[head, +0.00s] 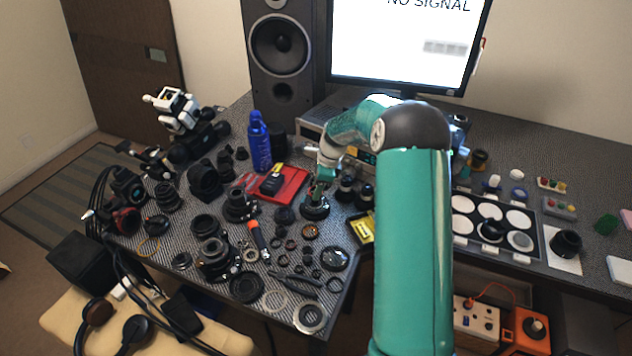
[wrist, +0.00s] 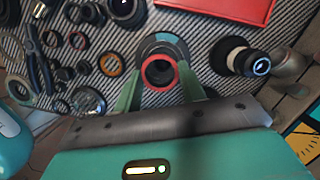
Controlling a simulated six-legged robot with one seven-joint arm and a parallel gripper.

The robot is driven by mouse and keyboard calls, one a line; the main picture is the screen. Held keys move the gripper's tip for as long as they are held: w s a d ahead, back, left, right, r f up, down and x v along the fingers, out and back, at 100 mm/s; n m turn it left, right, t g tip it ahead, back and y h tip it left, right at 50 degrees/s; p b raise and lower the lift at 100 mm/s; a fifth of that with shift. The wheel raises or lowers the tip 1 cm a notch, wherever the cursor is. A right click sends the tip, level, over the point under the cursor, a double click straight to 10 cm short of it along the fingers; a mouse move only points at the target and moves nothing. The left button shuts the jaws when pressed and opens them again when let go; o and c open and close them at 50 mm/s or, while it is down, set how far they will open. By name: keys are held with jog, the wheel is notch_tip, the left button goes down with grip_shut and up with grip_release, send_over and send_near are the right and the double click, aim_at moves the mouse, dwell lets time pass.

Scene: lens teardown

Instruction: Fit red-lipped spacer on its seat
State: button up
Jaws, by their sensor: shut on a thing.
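The red-lipped spacer (wrist: 174,84) is a short dark ring with a red rim, seen from above in the wrist view. My gripper (wrist: 160,82) is shut on it, with one green finger on each side. A wider dark round part (wrist: 146,44) with a grey and teal face shows behind and around the spacer. I cannot tell whether the spacer touches it or hangs above it. In the head view my gripper (head: 318,192) points down over this dark round part (head: 315,211); the spacer is too small to make out there.
A black-and-silver lens part (wrist: 240,58) stands close to the right of my gripper. A red tray (head: 291,184) lies behind it. Several loose rings and lens parts crowd the left, including an orange-rimmed ring (wrist: 111,65). A yellow box (head: 362,229) lies to the right in the head view.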

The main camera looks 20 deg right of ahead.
jog(key=shift+d+x, duration=0.15)
jog(key=shift+x, duration=0.7)
jog(key=shift+d+x, duration=0.15)
jog(key=shift+x, duration=0.7)
jog(key=shift+s+f, duration=0.1)
jog(key=shift+f, duration=0.15)
dwell(0.6)
dwell(0.5)
jog(key=o, duration=1.3)
jog(key=shift+o, duration=0.2)
notch_tip(320, 180, up, 7)
dwell(0.8)
